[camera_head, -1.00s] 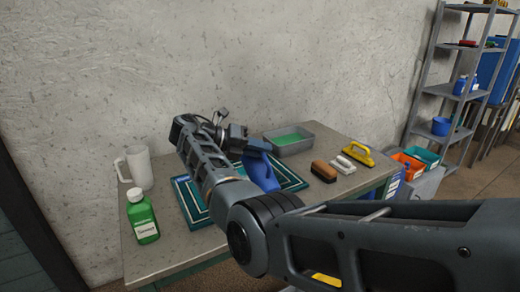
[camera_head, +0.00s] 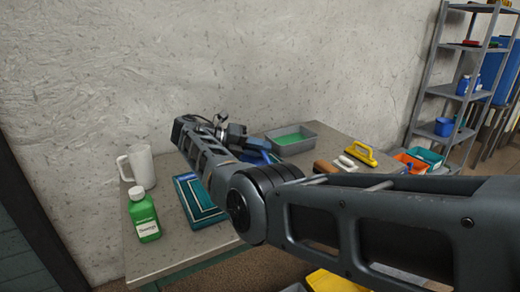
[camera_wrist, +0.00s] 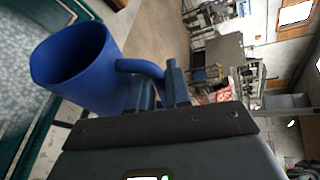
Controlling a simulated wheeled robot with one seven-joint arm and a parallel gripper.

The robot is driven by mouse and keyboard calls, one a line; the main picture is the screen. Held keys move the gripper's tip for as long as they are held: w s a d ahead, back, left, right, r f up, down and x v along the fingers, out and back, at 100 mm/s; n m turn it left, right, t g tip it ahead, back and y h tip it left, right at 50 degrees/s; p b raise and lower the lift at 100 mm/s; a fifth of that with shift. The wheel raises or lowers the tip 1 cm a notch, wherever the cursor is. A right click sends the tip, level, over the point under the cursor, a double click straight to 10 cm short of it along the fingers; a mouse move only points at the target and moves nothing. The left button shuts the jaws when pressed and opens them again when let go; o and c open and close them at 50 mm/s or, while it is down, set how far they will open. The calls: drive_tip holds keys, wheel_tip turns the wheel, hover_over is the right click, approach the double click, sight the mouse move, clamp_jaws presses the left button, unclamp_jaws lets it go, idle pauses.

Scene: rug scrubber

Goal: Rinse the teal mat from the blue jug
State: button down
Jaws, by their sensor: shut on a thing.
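My gripper (camera_wrist: 158,92) is shut on the handle of the blue jug (camera_wrist: 75,62). In the wrist view the jug's open mouth faces left, towards the teal mat (camera_wrist: 12,125), and the jug looks tipped. No water stream shows. In the head view the jug (camera_head: 257,144) is mostly hidden behind my arm, with only some blue showing above the table.
A white jug (camera_head: 142,166) and a green bottle (camera_head: 144,216) stand at the table's left. A grey tray with green liquid (camera_head: 291,137) sits behind. A brown brush (camera_head: 325,167), a white brush (camera_head: 346,163) and a yellow-handled tool (camera_head: 361,154) lie to the right.

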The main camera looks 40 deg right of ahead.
drive_tip(key=shift+w+d+f+n+b, duration=0.1)
drive_tip(key=shift+w+f+n+b, duration=0.3)
drive_tip(key=shift+b, duration=0.85)
drive_tip(key=shift+w+f+g+b, duration=0.2)
drive_tip(key=shift+g+b, duration=0.1)
drive_tip(key=shift+b, duration=0.3)
drive_tip(key=shift+r, duration=0.15)
drive_tip(key=shift+d+b, duration=0.1)
drive_tip(key=shift+b, duration=0.5)
drive_tip(key=shift+w+f+n+b, duration=0.15)
drive_tip(key=shift+f+n+b, duration=0.2)
drive_tip(key=shift+b, duration=0.5)
drive_tip(key=shift+r, duration=0.2)
